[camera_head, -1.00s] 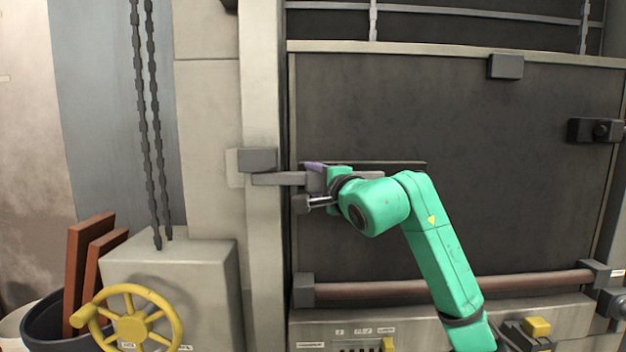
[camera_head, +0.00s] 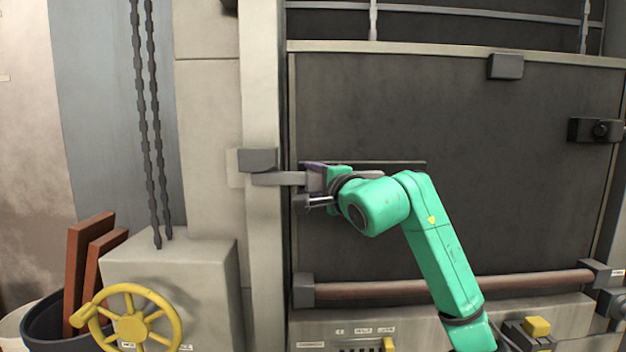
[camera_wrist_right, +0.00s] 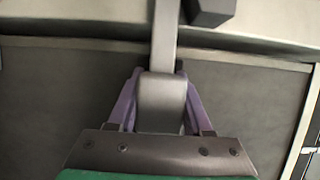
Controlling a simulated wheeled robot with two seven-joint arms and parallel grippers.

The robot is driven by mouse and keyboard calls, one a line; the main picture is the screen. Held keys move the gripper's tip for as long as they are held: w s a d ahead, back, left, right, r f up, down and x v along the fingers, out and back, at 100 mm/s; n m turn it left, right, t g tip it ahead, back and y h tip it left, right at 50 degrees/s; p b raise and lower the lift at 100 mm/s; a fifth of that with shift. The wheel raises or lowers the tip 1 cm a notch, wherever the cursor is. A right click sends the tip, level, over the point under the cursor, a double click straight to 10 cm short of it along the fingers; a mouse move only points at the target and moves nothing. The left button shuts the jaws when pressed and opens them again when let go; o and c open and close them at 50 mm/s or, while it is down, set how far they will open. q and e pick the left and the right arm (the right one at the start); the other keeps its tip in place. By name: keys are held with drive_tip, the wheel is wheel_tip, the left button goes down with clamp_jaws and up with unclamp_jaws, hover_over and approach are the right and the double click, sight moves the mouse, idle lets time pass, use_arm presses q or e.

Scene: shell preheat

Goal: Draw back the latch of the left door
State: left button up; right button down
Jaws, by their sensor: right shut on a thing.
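The left door (camera_head: 450,120) is a large dark panel in a pale frame. Its latch (camera_head: 280,178) is a grey bar at the door's left edge, reaching across the frame post to a dark keeper block (camera_head: 258,160). My right gripper (camera_head: 316,178) is at the bar's right end. In the right wrist view the purple fingers of my right gripper (camera_wrist_right: 160,100) are shut on either side of the latch's thick grey grip (camera_wrist_right: 160,98), and the bar runs up past the dark block (camera_wrist_right: 210,10). My left gripper is not in view.
A yellow handwheel (camera_head: 132,325) on a grey box and hanging chains (camera_head: 150,120) are at the left. A reddish-brown bar (camera_head: 450,287) crosses the door's bottom. A dark bracket (camera_head: 595,130) sits at the door's right edge.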

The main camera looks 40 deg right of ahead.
drive_tip(key=shift+f, duration=0.15)
drive_tip(key=s+d+b, duration=0.2)
drive_tip(key=d+b, duration=0.1)
drive_tip(key=s+d+b, duration=0.2)
drive_tip(key=shift+d+f, duration=0.15)
drive_tip(key=shift+r, duration=0.2)
drive_tip(key=c, duration=0.6)
unclamp_jaws()
drive_tip(key=shift+o, duration=1.4)
drive_tip(key=shift+s+d, duration=0.15)
drive_tip(key=shift+d, duration=0.05)
